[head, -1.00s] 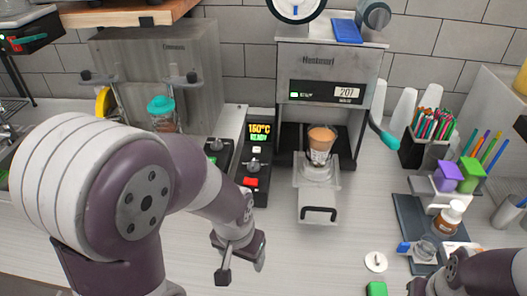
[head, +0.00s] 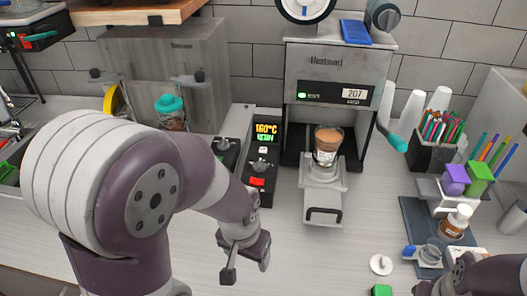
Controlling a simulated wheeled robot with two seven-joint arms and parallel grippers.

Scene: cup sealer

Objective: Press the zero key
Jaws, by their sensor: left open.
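My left gripper (head: 247,265) is open and empty, above the grey counter in front of the control box. The black control box (head: 264,150) has a lit display reading about 160°C, a pale key below it, a knob and a red key. The cup sealer (head: 335,72) stands behind, with a panel showing 207 and a small green light. A brown-filled cup (head: 328,143) sits in its pulled-out tray (head: 323,196). I cannot read a zero label on any key. My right gripper (head: 428,287) shows only partly at the bottom right; its jaws are unclear.
A teal-lidded jar (head: 170,112) stands at the left by a grey machine (head: 190,58). A pen holder (head: 433,148), a purple block (head: 455,180), a brown bottle (head: 455,221) and a white disc (head: 381,264) are at the right. The counter before the tray is clear.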

